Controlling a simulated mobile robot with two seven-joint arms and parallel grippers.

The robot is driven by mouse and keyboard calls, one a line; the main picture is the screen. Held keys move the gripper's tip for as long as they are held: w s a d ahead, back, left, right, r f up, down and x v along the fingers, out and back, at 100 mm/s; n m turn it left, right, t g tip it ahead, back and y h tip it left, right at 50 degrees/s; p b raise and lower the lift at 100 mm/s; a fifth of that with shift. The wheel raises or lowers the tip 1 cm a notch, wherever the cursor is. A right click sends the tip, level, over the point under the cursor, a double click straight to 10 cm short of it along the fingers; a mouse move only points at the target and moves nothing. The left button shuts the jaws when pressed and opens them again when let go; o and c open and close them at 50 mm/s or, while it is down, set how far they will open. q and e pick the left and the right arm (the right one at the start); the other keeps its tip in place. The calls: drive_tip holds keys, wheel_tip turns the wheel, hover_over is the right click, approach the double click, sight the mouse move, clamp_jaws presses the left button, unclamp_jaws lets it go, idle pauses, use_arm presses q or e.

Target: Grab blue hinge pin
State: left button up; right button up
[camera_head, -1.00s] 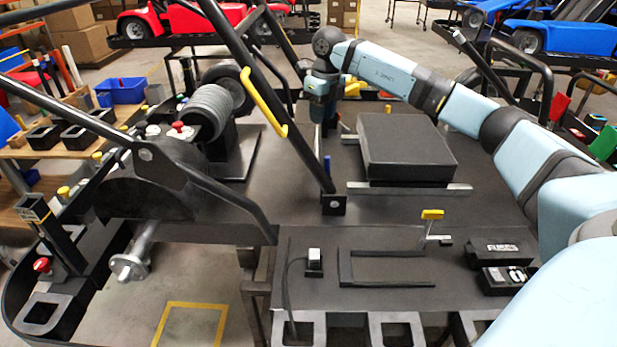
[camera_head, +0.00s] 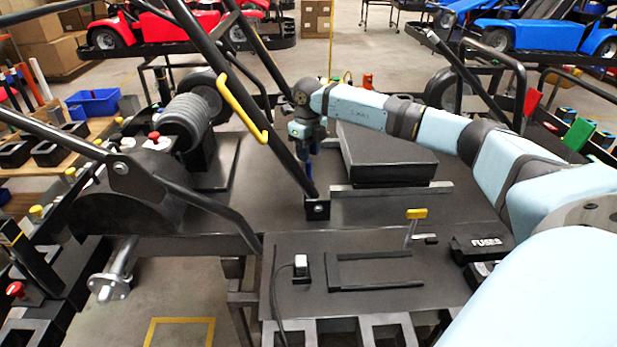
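The blue hinge pin (camera_head: 309,171) stands upright on the dark kart floor, just behind the foot of the slanted black bar. It shows as a small blue piece directly below my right gripper (camera_head: 306,153). The gripper points down over the pin; its fingertips are small, dark and partly behind the black bar, so I cannot tell whether they are open, shut or touching the pin. My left gripper is not in view.
The slanted black bar (camera_head: 265,128) with a yellow handle (camera_head: 240,108) runs close to the gripper. A black box (camera_head: 385,150) lies to its right. A yellow-topped lever (camera_head: 416,213) and a fuse box (camera_head: 482,246) are nearer. Grey coils (camera_head: 188,120) stand left.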

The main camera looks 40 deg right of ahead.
wheel_tip(320, 180, down, 3)
drive_tip(key=shift+d+r, duration=0.1)
drive_tip(key=shift+r, duration=0.05)
clamp_jaws()
drive_tip(key=shift+r, duration=0.15)
